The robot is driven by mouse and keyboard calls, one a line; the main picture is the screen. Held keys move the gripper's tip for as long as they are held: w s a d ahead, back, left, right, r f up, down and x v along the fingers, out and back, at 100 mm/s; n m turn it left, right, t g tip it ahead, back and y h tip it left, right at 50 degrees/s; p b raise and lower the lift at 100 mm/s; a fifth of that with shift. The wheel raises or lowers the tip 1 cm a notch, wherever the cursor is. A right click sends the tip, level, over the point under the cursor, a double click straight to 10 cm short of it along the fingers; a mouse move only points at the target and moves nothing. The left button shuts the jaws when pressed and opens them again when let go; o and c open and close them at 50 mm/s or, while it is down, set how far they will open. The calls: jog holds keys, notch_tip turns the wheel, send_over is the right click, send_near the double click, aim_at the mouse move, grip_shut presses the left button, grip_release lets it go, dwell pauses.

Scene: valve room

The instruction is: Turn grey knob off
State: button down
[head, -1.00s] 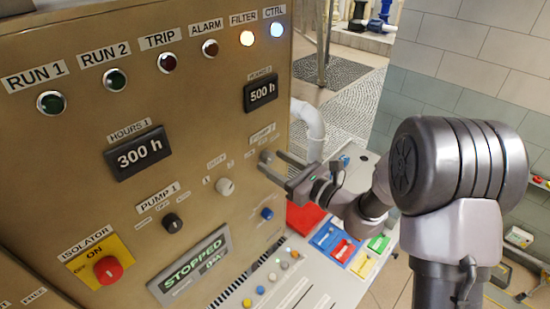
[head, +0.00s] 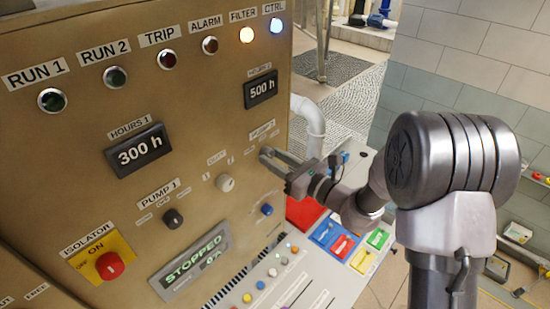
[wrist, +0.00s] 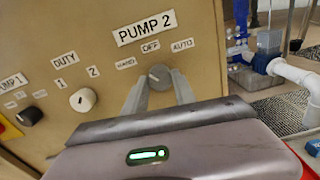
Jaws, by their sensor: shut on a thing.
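The grey knob (wrist: 160,76) sits on the panel under the PUMP 2 label (wrist: 145,29), below the HAND, OFF and AUTO marks. My gripper (wrist: 159,88) is shut on the grey knob, with one finger on each side of it. In the head view my gripper (head: 267,158) reaches the panel from the right, and its fingers largely hide the knob. The OFF mark (wrist: 150,47) is just above the knob. The knob's exact pointing direction is too small to tell.
The white DUTY knob (wrist: 83,100) and black PUMP 1 knob (wrist: 32,116) are to the left. A blue button (head: 267,209) is below my gripper. The red isolator knob (head: 110,265) is at lower left. A white pipe (head: 314,124) runs beyond the panel's right edge.

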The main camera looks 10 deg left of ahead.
jog(key=m+p, duration=0.2)
jog(key=m, duration=0.2)
jog(key=shift+r+m, duration=0.15)
jog(key=shift+m, duration=0.15)
jog(key=shift+m+p, duration=0.7)
jog(key=shift+m, duration=1.1)
jog(key=c, duration=1)
grip_release()
jog(key=b+v, duration=0.4)
jog(key=v, duration=1.3)
jog(key=shift+s+d+b, duration=0.1)
jog(key=shift+s+b, duration=0.1)
jog(key=shift+b, duration=0.1)
